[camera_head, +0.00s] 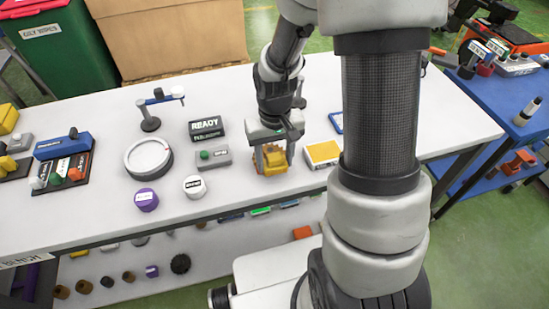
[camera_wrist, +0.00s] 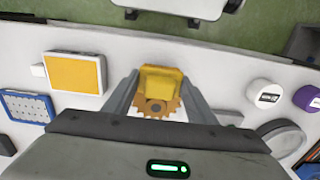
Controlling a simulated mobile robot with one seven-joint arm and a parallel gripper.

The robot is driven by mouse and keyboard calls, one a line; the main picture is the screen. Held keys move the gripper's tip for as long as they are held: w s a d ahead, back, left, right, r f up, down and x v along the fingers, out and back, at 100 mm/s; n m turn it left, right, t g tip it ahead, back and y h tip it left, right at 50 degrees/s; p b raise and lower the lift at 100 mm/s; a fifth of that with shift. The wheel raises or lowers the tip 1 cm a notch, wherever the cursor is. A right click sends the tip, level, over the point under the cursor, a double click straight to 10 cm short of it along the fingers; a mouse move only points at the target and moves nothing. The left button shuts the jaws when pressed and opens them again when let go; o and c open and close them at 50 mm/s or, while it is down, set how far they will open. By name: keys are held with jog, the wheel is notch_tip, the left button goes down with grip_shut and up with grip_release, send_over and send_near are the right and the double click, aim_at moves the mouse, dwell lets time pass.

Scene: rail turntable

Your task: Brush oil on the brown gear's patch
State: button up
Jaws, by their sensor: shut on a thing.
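My gripper (camera_head: 272,160) points down at the front middle of the white bench. Its fingers are closed on the two sides of a yellow block (camera_head: 275,167). In the wrist view the yellow block (camera_wrist: 161,80) sits between the fingers, with a brown toothed gear (camera_wrist: 157,107) against it on the near side. The gear's lower part is hidden by my gripper's body. I cannot tell whether the block touches the bench. No oil patch on the gear can be made out, and I cannot pick out a brush.
A yellow pad in a white frame (camera_head: 323,153) lies just right of the gripper. To the left are a grey button box (camera_head: 213,157), a READY sign (camera_head: 206,128), a white jar (camera_head: 195,187), a purple jar (camera_head: 146,199) and a round turntable (camera_head: 148,157). A blue cart (camera_head: 512,100) stands right.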

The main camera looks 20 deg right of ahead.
aim_at(275, 158)
jog(key=shift+s, duration=0.35)
jog(key=shift+r+p, duration=2.7)
jog(key=shift+r, duration=0.85)
jog(key=shift+w, duration=0.1)
jog(key=w, duration=0.2)
jog(key=w+r, duration=0.1)
jog(key=w, duration=0.2)
jog(key=shift+w+r, duration=0.1)
jog(key=shift+w, duration=0.05)
